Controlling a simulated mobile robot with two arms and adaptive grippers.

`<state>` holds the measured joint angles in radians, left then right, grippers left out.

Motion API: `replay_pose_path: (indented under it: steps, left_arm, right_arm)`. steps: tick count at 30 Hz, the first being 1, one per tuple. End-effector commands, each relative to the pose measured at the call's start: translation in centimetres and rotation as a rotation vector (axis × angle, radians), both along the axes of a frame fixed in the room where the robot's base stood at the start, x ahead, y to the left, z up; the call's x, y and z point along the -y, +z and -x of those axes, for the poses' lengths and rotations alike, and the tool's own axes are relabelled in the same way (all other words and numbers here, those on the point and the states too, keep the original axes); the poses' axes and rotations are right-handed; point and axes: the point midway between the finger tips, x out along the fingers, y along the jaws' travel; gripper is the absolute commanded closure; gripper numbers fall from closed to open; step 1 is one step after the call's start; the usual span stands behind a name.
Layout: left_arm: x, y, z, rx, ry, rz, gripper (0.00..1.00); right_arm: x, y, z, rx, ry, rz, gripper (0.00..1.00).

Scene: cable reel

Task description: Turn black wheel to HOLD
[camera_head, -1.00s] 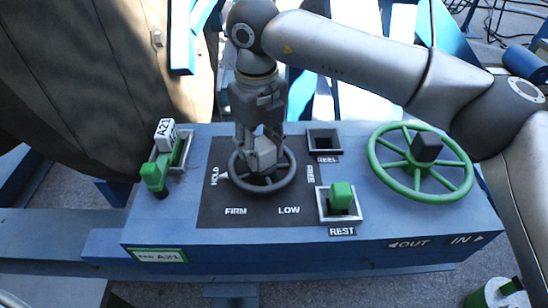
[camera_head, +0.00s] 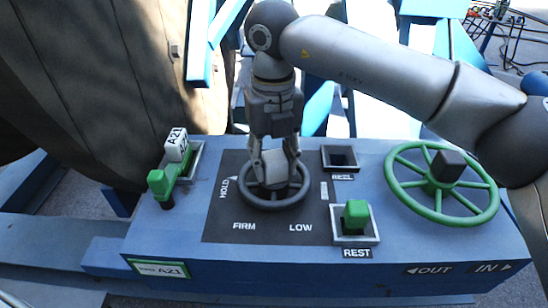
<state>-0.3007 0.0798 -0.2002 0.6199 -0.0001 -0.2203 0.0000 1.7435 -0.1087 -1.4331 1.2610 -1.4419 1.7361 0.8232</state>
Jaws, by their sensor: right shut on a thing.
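The black wheel (camera_head: 274,204) lies flat on a dark plate on the blue console, with its rim showing around my gripper. The white word HOLD (camera_head: 224,194) is left of it, FIRM (camera_head: 244,226) and LOW (camera_head: 301,228) are in front, and a blurred pale label (camera_head: 324,190) is on the right. My right gripper (camera_head: 275,168) points down from above and is shut on the middle of the wheel, hiding its hub. I cannot make out where any mark on the wheel points. My left gripper is not in view.
A green handwheel (camera_head: 399,198) stands at the right under my arm. A green switch (camera_head: 355,214) sits in the REST socket, and the REEL socket (camera_head: 340,158) is empty. A large reel (camera_head: 85,95) rises behind.

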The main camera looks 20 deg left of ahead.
Motion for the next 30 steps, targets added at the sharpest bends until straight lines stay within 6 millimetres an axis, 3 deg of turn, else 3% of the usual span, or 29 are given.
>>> replay_pose_path:
  steps: [2, 3, 8, 20, 30]
  left_arm:
    - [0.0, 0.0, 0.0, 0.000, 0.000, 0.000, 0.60]
    - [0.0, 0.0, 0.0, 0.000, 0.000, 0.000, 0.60]
    - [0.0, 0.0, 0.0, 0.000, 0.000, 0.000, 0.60]
    - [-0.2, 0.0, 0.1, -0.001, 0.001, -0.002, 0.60]
    - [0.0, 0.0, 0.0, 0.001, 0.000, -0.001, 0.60]
  right_arm:
    - [0.0, 0.2, -0.2, 0.002, -0.014, -0.004, 1.00]
    - [0.0, 0.2, -0.2, 0.002, -0.014, -0.004, 0.60]
    - [0.0, 0.1, -0.1, 0.001, -0.010, -0.003, 0.39]
    - [0.0, 0.7, -0.1, 0.001, -0.006, -0.002, 0.39]
    - [0.0, 7.2, -0.1, 0.004, -0.008, -0.004, 0.39]
